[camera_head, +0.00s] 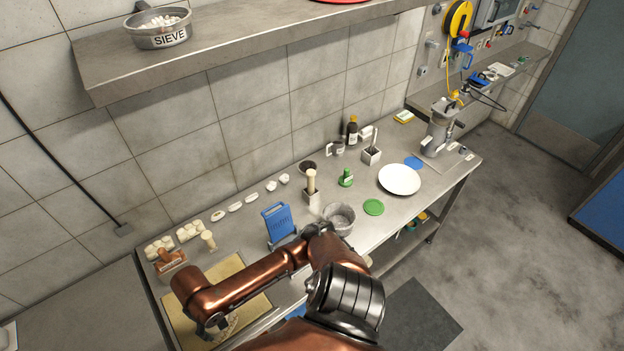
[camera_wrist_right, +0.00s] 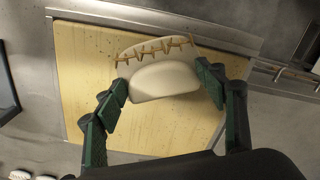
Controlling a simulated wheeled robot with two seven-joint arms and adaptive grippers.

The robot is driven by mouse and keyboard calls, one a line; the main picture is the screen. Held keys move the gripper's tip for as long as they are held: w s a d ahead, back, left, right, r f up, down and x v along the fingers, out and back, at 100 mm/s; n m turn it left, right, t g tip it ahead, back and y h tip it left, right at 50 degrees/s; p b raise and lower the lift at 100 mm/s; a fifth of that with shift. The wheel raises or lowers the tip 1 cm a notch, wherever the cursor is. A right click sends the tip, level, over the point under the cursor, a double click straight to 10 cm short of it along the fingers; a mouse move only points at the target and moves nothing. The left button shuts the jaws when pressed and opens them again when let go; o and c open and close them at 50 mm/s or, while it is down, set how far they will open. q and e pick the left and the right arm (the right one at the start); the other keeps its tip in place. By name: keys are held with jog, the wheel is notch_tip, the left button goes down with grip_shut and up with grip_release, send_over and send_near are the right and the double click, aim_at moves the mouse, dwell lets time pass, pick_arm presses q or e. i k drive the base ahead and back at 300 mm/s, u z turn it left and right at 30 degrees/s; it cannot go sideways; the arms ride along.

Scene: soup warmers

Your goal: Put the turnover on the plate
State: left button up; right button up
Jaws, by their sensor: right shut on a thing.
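The turnover (camera_wrist_right: 165,80) is a pale half-round of dough with a brown zigzag crimped edge, seen in the right wrist view over the wooden board (camera_wrist_right: 85,65). My right gripper (camera_wrist_right: 166,88) has a green finger at each side of it and is shut on it. Whether it is lifted clear of the board is hard to tell. In the head view my right arm reaches down over the board (camera_head: 252,283), largely hiding the turnover. The white plate (camera_head: 399,179) lies empty at the right part of the steel counter. My left gripper is out of view.
A shelf (camera_head: 230,45) overhangs the back.

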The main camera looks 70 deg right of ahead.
aim_at(400, 178)
jog(key=u, duration=1.45)
jog(key=k, duration=2.05)
jog(key=z, duration=2.75)
